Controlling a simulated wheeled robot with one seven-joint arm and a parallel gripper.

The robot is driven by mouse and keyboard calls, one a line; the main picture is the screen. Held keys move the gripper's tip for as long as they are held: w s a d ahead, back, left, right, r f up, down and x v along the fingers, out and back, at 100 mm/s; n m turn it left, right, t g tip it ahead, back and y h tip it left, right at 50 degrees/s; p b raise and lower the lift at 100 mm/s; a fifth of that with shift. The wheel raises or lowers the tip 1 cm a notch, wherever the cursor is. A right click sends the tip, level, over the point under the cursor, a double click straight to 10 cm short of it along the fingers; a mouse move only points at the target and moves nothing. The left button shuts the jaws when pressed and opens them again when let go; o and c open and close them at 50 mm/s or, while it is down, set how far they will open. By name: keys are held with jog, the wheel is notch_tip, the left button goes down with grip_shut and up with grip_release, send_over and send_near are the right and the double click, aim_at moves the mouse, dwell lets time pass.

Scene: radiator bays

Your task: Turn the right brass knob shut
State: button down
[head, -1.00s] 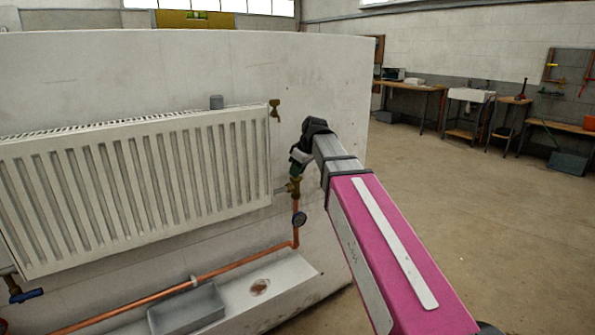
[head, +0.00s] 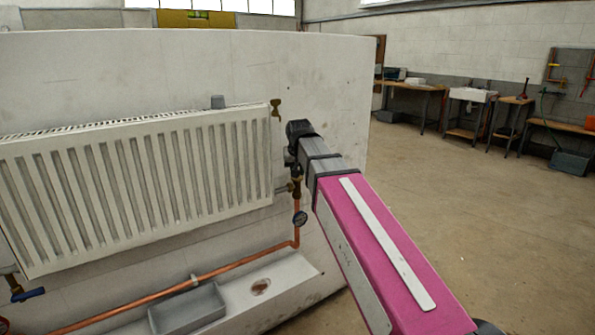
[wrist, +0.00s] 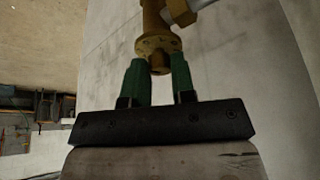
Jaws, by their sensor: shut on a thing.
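The right brass knob sits on the brass valve at the radiator's lower right; in the wrist view the flanged brass knob (wrist: 158,47) is between my green fingertips. My gripper (wrist: 160,75) is shut on it, one finger on each side. In the head view my gripper (head: 292,160) reaches the top of the valve, and my wrist hides the knob there. The brass valve body (head: 296,188) shows just below, on the copper pipe (head: 296,236). How far the knob is turned cannot be told.
The white radiator (head: 140,185) hangs on the wall left of my gripper. A brass fitting (head: 276,107) is at its top right corner. A blue lever (head: 27,295) is at lower left. A grey tray (head: 187,309) lies below.

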jog(key=shift+a+m+h, duration=0.1)
jog(key=shift+m+h, duration=0.5)
jog(key=shift+m, duration=1)
jog(key=c, duration=1)
grip_release()
jog(key=shift+o, duration=0.2)
jog(key=v, duration=1)
jog(key=shift+r, duration=0.35)
jog(key=shift+s, duration=0.2)
